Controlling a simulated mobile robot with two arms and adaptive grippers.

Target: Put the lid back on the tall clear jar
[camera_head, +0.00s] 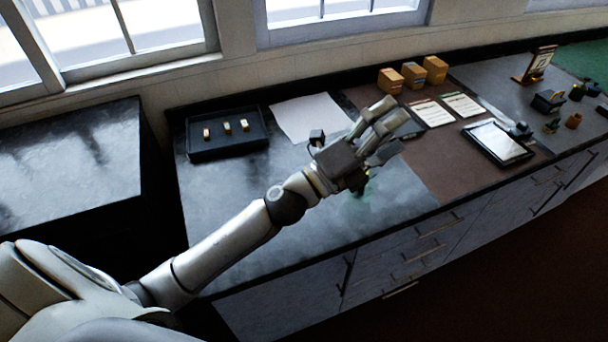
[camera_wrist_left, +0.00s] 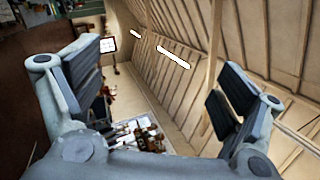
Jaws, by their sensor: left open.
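My left gripper (camera_head: 388,130) reaches over the counter from the left in the head view. Its fingers are spread, with nothing seen between them. In the left wrist view the open fingers (camera_wrist_left: 160,78) stand wide apart, with the room's roof and walls beyond. I cannot make out the tall clear jar or its lid in either view. A faint greenish patch (camera_head: 357,200) shows on the counter just below the gripper, but I cannot tell what it is. The hand and wrist hide part of the counter. My right gripper is not in view.
A black tray (camera_head: 262,140) with small gold pieces and a white sheet (camera_head: 305,112) lie at the back. Several yellow-orange boxes (camera_head: 436,68) stand near the wall. A tablet (camera_head: 497,142) lies farther right.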

